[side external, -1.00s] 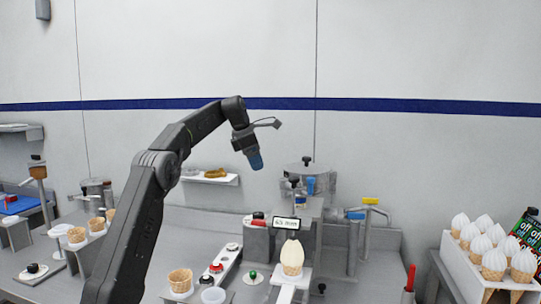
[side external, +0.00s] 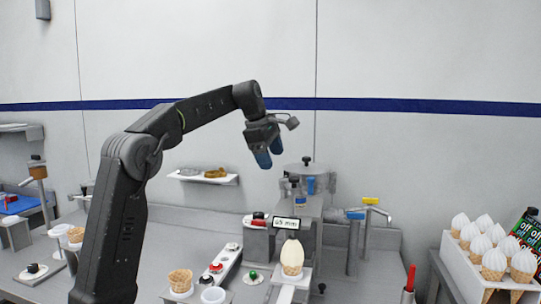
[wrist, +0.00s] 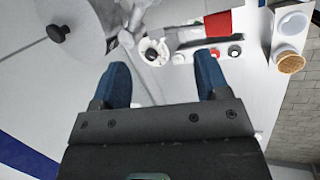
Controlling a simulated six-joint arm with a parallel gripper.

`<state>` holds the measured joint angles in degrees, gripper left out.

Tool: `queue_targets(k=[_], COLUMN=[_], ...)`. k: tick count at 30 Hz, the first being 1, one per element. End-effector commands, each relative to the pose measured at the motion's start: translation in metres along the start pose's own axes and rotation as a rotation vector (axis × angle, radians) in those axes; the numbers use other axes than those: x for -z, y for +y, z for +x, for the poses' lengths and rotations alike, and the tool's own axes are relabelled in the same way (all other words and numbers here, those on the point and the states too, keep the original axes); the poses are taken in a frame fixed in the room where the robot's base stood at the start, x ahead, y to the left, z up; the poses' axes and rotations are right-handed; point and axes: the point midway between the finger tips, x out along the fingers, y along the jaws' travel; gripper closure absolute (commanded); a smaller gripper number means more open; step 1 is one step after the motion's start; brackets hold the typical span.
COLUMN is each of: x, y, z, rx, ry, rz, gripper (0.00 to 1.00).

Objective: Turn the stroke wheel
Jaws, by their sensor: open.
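My gripper (side external: 270,154) has blue fingers and hangs in the air above the filling machine, left of its lidded hopper. In the wrist view my gripper (wrist: 162,66) is open, with nothing between its fingers. A small pale wheel with a black knob (wrist: 151,53), which looks like the stroke wheel, shows just beyond the gap between the fingertips. The gripper is apart from it. In the side external view a black knob (side external: 294,179) stands on the machine below and right of the gripper, probably the same wheel. A small display (side external: 289,223) reads about 65 mm.
The hopper lid (wrist: 85,30) with its black knob is close to the left finger. A filled cone (side external: 292,258) stands in front of the machine. A rack of filled cones (side external: 475,270) is far right.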

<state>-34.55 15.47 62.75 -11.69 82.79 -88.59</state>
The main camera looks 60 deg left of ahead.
Motion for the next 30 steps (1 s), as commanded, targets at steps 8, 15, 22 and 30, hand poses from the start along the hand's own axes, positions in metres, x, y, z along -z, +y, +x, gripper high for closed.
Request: queue_targets(k=[8,15,22,30], x=[0.005,0.047,0.101,0.135], y=[0.003,0.026,0.047,0.056], z=[0.005,0.046,0.092,0.119], rx=[0.0,0.003,0.067,0.141], ry=[0.009,0.1,0.207,0.261], rz=[0.039,0.461,1.009,1.363], gripper=[0.31,0.31,0.31,0.31])
